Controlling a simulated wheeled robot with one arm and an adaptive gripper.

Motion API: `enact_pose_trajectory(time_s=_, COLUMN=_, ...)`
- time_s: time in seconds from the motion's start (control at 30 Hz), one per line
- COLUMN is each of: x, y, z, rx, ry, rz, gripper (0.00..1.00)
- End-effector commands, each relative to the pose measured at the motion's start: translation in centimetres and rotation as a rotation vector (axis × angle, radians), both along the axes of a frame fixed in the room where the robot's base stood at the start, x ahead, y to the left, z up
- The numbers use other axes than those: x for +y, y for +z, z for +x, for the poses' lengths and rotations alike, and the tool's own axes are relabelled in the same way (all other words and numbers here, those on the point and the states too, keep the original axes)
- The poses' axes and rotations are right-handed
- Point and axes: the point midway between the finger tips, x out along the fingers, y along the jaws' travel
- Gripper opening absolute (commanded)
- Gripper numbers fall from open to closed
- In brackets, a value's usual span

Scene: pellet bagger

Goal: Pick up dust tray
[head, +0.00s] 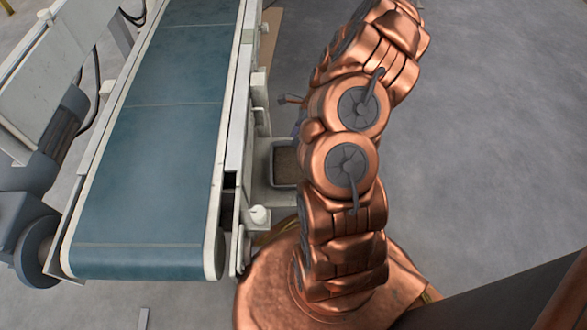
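A small grey tray (284,184) with brownish material inside, which looks like the dust tray, sits low beside the right side of the conveyor. My copper-coloured arm covers its right part, so its full shape is hidden. My arm rises from its base at the lower middle and runs up past the tray to the top edge. My gripper does not show clearly in the head view, so I cannot see it relative to the tray.
A conveyor with a blue-green belt (155,140) and pale side rails stands close to the left of my arm. A grey motor (35,235) is at its far left. A small knobbed part (291,100) juts out above the tray. Grey floor (490,150) is clear on the right.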

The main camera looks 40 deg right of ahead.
Motion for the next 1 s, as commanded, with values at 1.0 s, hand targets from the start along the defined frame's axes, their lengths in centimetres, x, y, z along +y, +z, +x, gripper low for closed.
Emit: enact_pose_trajectory(time_s=1.0, x=1.1, y=-2.7, z=0.3, rx=0.000, ry=0.001, rz=-0.001, gripper=0.34)
